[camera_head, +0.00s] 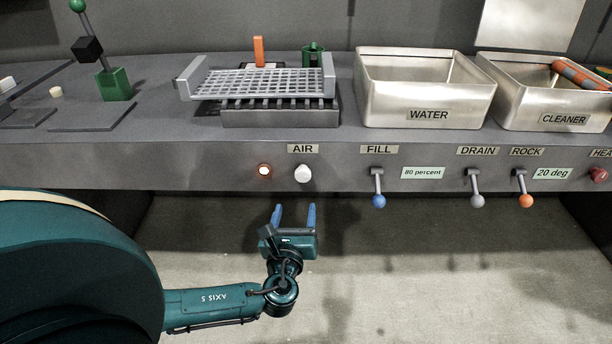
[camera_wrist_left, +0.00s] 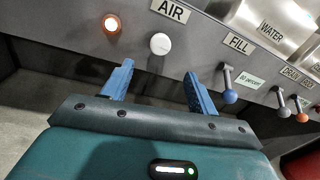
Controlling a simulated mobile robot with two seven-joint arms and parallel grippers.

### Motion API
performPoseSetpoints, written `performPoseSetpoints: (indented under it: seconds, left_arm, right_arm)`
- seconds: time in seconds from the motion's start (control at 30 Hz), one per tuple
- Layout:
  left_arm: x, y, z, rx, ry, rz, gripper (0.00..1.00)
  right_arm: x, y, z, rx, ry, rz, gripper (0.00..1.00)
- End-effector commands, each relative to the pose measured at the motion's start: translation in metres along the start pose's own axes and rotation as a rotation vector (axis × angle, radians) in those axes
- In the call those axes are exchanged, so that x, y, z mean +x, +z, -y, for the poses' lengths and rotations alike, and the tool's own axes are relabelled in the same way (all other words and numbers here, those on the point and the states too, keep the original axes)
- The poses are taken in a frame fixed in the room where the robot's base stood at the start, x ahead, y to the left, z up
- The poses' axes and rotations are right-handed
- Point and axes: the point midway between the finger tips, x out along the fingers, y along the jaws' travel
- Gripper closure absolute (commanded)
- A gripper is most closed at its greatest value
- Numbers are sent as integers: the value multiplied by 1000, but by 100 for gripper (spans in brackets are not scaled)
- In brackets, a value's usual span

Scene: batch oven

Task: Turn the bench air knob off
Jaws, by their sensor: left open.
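The air knob (camera_head: 303,173) is a white round knob on the bench front, under the AIR label (camera_head: 303,149). A small round lamp (camera_head: 264,170) to its left glows orange-white. My left gripper (camera_head: 294,210) is open and empty, below and in front of the knob. In the left wrist view the knob (camera_wrist_left: 160,44) lies ahead of the gap between the two blue fingers (camera_wrist_left: 157,84), apart from both. The lit lamp (camera_wrist_left: 112,24) shows there too. My right gripper is in neither view.
Right of the knob are the FILL lever (camera_head: 378,188) with a blue ball, the DRAIN lever (camera_head: 477,188) and the orange-tipped ROCK lever (camera_head: 523,188). A mesh basket (camera_head: 262,82), the WATER tank (camera_head: 425,100) and the CLEANER tank (camera_head: 545,108) stand on the bench. Space before the knob is clear.

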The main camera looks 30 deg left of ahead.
Motion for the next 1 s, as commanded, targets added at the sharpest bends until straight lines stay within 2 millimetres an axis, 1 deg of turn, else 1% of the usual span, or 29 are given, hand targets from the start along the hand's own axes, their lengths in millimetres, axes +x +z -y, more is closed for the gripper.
performPoseSetpoints:
  seconds: [0.03,0.3,0.4,0.5,0.6,0.7,0.97,1.0]
  left_arm:
    - [10,1,0,-1,1,5,41]
    - [68,1,0,-3,1,3,41]
    - [86,0,0,-5,1,1,41]
    - [99,0,1,-5,-1,0,41]
    - [108,0,1,-5,0,-1,41]
    - [112,-1,0,-5,-1,-3,41]
    - [113,0,1,-6,-1,-3,41]
    - [113,0,1,-6,-1,-3,43]
  right_arm:
    - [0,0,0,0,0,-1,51]
    - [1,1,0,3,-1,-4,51]
    - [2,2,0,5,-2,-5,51]
    - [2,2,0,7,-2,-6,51]
    - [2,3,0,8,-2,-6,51]
    - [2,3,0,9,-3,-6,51]
    - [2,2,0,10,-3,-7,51]
    - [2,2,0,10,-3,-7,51]
